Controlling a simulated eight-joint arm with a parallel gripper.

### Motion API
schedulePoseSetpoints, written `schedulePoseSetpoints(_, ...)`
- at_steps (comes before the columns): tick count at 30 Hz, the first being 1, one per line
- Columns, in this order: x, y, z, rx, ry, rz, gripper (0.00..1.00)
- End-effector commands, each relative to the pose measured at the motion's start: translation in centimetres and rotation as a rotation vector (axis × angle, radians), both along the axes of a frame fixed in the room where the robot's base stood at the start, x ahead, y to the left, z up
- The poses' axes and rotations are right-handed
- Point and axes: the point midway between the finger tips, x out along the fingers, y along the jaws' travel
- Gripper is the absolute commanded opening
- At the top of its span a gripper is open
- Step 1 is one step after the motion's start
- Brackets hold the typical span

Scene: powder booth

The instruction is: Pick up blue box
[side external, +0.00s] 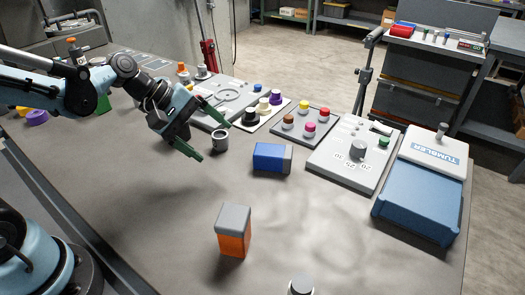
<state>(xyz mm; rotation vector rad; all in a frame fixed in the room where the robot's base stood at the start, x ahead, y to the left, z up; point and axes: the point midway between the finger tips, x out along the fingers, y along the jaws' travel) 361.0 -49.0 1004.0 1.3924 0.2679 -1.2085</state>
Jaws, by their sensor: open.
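The blue box (268,156) lies on the grey table near the middle of the side external view. Its right end is grey. My gripper (206,134) has dark green fingers spread apart. It is empty and hangs above the table to the left of the blue box, apart from it. I cannot tell how high the fingers are above the table.
An orange box with a grey top (234,232) stands at the front. A panel with coloured knobs (302,125), a panel with a grey dial (347,160) and a blue-and-white tumbler unit (418,197) stand to the right. The table between the blue and orange boxes is clear.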

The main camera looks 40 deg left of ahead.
Motion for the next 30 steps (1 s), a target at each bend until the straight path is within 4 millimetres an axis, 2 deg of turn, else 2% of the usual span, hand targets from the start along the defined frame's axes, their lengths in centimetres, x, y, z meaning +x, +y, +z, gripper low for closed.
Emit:
schedulePoseSetpoints(3, 1.9, -0.4, -0.5, -0.226, 0.123, 0.141, 0.83)
schedulePoseSetpoints(9, 4.3, -0.9, -1.2, -0.586, 0.347, 0.324, 0.83)
schedulePoseSetpoints(15, 5.3, -0.8, -1.6, -0.805, 0.510, 0.410, 0.83)
schedulePoseSetpoints(20, 5.6, -1.1, -1.9, -0.861, 0.557, 0.426, 0.83)
schedulePoseSetpoints(30, 7.6, -5.5, -3.9, -0.862, 0.560, 0.425, 0.83)
